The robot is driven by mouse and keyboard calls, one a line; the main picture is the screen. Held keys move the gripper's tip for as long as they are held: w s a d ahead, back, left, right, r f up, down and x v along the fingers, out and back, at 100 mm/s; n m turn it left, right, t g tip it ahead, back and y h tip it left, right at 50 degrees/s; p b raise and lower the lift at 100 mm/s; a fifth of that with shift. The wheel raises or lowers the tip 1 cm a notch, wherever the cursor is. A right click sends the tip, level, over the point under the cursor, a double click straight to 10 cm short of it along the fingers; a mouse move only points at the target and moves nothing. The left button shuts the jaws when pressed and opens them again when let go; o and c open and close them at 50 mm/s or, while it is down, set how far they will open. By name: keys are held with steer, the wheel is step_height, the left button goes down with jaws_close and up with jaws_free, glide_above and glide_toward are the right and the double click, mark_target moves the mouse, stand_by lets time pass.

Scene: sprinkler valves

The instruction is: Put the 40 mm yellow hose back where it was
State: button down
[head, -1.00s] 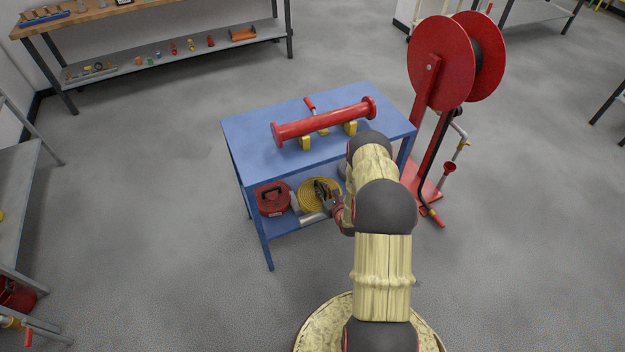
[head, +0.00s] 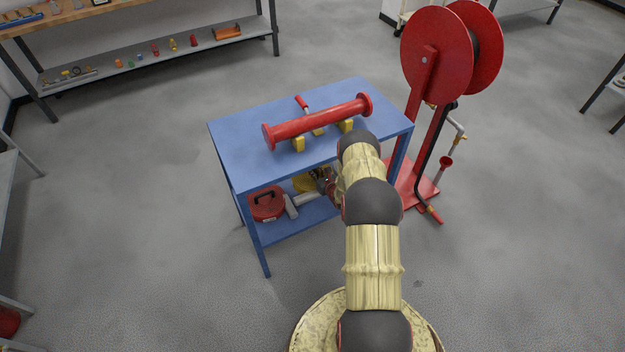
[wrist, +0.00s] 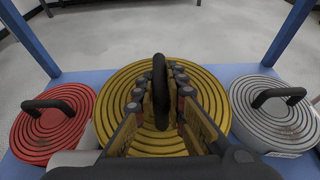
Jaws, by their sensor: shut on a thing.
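The yellow hose (wrist: 110,90) is a flat coil with a black arched handle (wrist: 161,85). In the wrist view it fills the middle, above or on the blue lower shelf of the cart (wrist: 222,72); I cannot tell whether it touches the shelf. My gripper (wrist: 161,100) is shut on the handle, with a finger on each side. In the head view only a bit of the yellow hose (head: 304,184) shows under the cart's top; my arm and the tabletop hide the rest. My gripper (head: 322,180) reaches into the lower level there.
A red coil (wrist: 52,122) lies left of the yellow hose and a grey-white coil (wrist: 275,112) right, both close. A grey cylinder (head: 307,199) lies near the shelf front. A red spool (head: 318,122) rests on the tabletop. A red reel stand (head: 437,55) stands right of the cart.

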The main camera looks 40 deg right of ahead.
steer(key=w+d+f, duration=0.1)
steer(key=d+f+b, duration=0.1)
steer(key=f, duration=0.1)
steer(key=w+d+f+b, duration=0.1)
steer(key=shift+w+f, duration=0.35)
steer(key=shift+f, duration=0.05)
steer(key=shift+f+b, duration=0.9)
steer(key=shift+f, duration=0.6)
steer(key=shift+f, duration=0.1)
steer(key=c, duration=2.2)
jaws_free()
steer(key=shift+s+a+f, duration=0.1)
steer(key=shift+s+f, duration=0.05)
steer(key=shift+f, duration=0.05)
steer(key=o, duration=0.4)
steer(key=shift+r, duration=0.1)
